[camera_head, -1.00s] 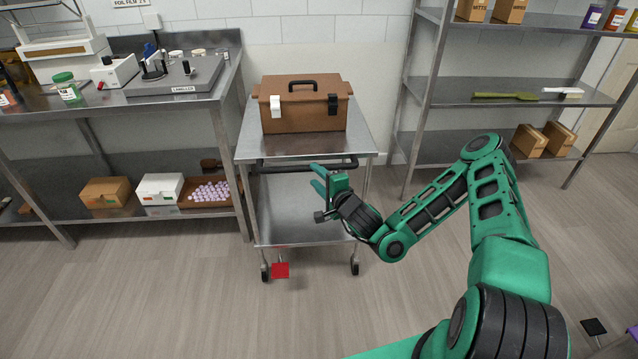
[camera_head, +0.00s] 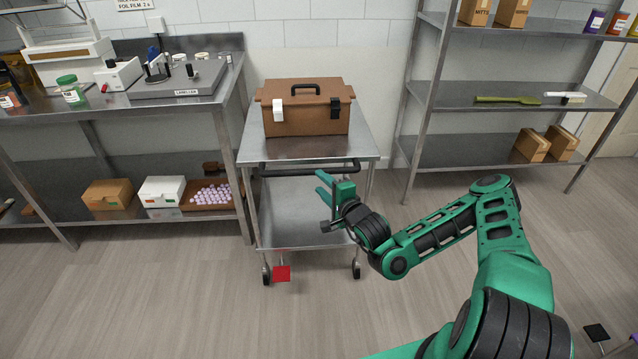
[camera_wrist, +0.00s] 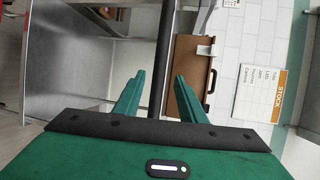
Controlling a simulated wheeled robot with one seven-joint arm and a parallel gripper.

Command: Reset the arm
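My gripper (camera_head: 323,187) is in front of the steel cart, just below and in front of its black push handle (camera_head: 310,169) in the head view. In the wrist view my gripper (camera_wrist: 158,98) has its two green fingers apart with nothing between them but the dark handle bar behind. The green arm reaches in from the lower right, bent at the elbow. I cannot tell whether the fingers touch the handle.
A brown toolbox (camera_head: 306,107) sits on the cart top (camera_head: 262,148). A steel bench (camera_head: 140,102) stands left, and a steel shelf rack (camera_head: 455,95) stands right. A red pedal (camera_head: 282,273) is by the cart's wheels. Open floor lies in front.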

